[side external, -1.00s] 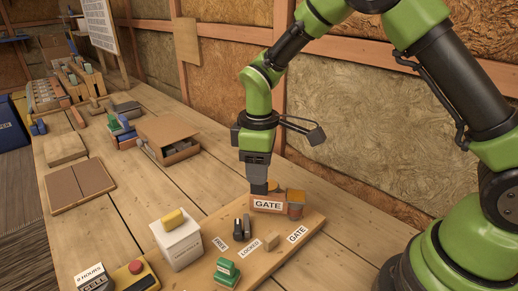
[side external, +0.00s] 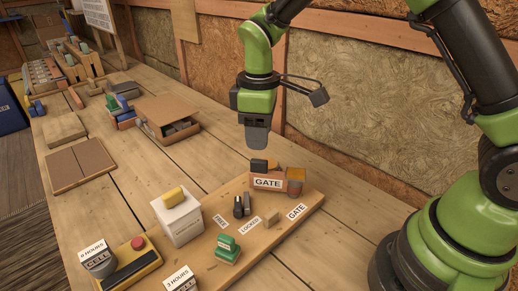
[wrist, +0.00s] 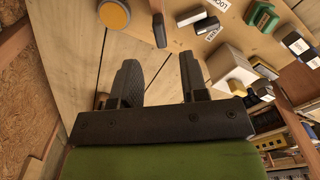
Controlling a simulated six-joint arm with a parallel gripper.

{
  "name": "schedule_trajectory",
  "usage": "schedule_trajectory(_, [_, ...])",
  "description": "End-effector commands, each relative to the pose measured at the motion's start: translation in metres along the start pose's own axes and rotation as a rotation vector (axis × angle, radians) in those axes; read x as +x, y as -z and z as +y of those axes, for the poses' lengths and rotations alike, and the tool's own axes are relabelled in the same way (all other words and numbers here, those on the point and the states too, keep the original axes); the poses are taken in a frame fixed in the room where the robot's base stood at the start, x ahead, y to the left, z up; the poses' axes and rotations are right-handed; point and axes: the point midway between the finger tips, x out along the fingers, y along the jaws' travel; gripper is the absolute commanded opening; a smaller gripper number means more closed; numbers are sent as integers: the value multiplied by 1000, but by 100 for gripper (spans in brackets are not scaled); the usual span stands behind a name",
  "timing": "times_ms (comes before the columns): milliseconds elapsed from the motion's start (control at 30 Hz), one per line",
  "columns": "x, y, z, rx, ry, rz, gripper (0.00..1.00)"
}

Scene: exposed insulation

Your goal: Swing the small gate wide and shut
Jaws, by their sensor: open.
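The small gate (side external: 268,183) is a brown panel with a white GATE label, next to an orange-topped post (side external: 295,181) on a wooden board (side external: 305,201). In the wrist view a round orange top (wrist: 114,13) and a thin brown piece (wrist: 157,25) show near the upper edge. My gripper (side external: 257,148) hangs pointing down above the gate, apart from it. In the wrist view its fingers (wrist: 160,80) are spread with nothing between them.
An open cardboard box (side external: 168,134) lies farther back. The insulated wall (side external: 390,110) rises behind.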

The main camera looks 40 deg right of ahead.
Motion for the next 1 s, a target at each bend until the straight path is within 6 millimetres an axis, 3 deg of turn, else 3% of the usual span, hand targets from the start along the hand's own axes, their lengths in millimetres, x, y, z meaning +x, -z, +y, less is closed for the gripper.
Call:
schedule_trajectory(200, [43,-1,0,-1,3,-6,40])
schedule_trajectory(400, [67,0,0,-1,2,-4,40])
schedule_trajectory(767, [73,0,0,0,0,-1,40])
schedule_trajectory(933, [73,0,0,0,0,0,4])
schedule_trajectory(1000, [73,0,0,0,0,0,0])
